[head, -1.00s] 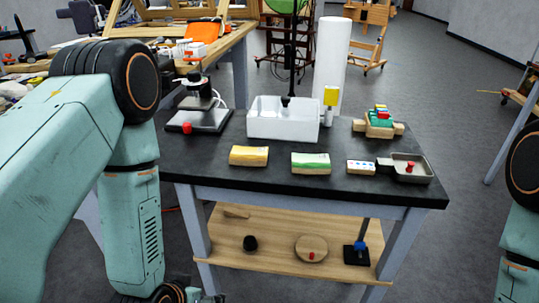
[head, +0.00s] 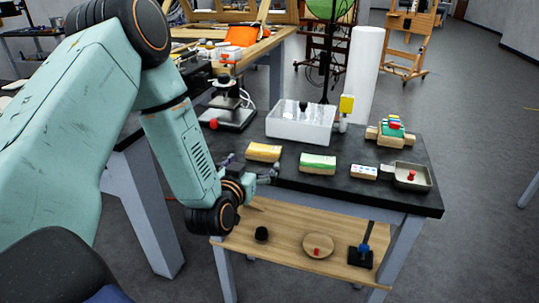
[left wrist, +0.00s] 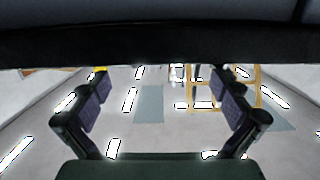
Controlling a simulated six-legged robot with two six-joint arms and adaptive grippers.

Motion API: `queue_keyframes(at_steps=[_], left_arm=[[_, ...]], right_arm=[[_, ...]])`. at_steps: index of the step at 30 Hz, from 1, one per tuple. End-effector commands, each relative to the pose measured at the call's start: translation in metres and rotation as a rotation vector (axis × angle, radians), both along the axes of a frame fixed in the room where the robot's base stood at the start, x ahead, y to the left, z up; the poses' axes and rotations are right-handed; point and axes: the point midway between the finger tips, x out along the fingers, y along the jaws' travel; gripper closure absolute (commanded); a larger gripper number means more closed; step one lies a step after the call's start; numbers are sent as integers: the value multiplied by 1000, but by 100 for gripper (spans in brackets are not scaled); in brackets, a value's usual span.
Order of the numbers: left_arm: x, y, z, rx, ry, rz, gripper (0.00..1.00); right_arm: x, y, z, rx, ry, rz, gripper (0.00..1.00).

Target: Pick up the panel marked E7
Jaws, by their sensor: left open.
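No E7 marking is legible in any view, so I cannot tell which thing is the panel. Small pieces lie along the front of the black tabletop: a yellow one (head: 264,151), a green and cream one (head: 317,163), and a white one with coloured dots (head: 364,172). My left gripper (head: 252,170) is at the table's front left edge, just in front of the yellow piece. Its fingers are spread in the left wrist view (left wrist: 160,88), with nothing between them. My right gripper is out of view.
A white basin (head: 300,126) stands behind the pieces, with a microscope-like stand (head: 230,112) to its left. A grey tray (head: 411,176) with a red knob is at the right, and coloured blocks (head: 392,131) lie behind it. A wooden shelf (head: 285,235) runs below the tabletop.

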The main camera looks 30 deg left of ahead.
Motion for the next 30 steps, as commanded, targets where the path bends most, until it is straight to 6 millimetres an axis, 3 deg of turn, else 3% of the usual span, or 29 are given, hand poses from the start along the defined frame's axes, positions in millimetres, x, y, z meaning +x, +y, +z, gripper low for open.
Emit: queue_keyframes(at_steps=[12, 21, 30], left_arm=[[51, 7, -4, 0, 1, -1, 0], [54, 4, -4, -2, 4, -3, 0], [54, 4, -4, -2, 3, -4, 26]], right_arm=[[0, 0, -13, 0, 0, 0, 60], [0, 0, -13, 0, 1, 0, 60], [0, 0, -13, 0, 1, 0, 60]])
